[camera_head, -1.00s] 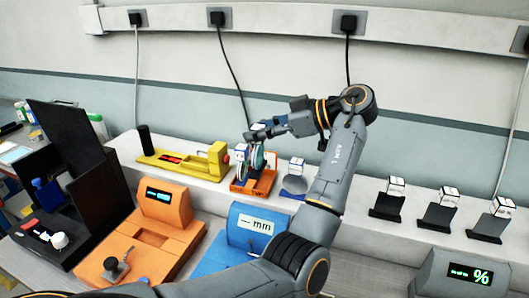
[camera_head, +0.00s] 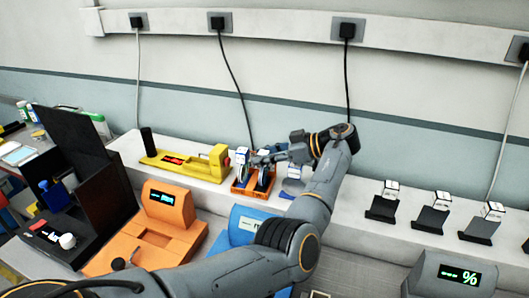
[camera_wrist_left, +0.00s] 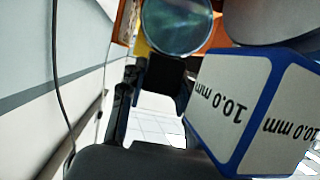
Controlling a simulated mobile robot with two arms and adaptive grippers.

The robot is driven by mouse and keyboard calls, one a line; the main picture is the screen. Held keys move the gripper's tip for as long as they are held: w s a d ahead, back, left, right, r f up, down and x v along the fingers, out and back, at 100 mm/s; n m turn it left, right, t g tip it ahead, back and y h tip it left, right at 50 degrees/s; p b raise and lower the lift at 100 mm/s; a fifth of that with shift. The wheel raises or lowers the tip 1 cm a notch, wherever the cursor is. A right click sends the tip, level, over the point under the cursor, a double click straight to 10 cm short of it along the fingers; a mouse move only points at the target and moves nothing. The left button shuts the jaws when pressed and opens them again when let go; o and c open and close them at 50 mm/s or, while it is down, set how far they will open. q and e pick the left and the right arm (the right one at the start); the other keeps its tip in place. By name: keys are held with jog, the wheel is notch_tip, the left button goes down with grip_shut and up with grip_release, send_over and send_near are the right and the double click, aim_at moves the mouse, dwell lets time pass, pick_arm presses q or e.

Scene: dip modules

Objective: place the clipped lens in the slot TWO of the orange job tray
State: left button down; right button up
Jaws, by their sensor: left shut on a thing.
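The orange job tray (camera_head: 239,191) sits on the white ledge in the middle of the head view. My left gripper (camera_head: 258,160) is over the tray, shut on the clipped lens (camera_head: 264,180). The lens stands upright, low at the tray's right part; whether it touches the slot floor is too small to tell. In the left wrist view the round greenish lens (camera_wrist_left: 178,22) shows at the top, beyond my dark gripper fingers (camera_wrist_left: 150,80). Another upright disc with a white label block (camera_head: 241,158) is in the tray's left part. Slot numbers cannot be read. My right gripper is not in view.
A yellow device (camera_head: 190,161) stands left of the tray. A blue stand with a white block (camera_head: 295,172) is close on the right; a block marked 10.0 mm (camera_wrist_left: 232,95) is near my gripper. Orange (camera_head: 165,205) and blue (camera_head: 243,222) instruments stand in front.

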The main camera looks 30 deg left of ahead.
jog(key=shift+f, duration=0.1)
pick_arm(q)
jog(key=shift+f, duration=0.2)
jog(key=c, duration=1)
grip_release()
jog(key=shift+o, duration=0.2)
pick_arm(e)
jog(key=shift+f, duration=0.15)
pick_arm(q)
jog(key=shift+r, duration=0.1)
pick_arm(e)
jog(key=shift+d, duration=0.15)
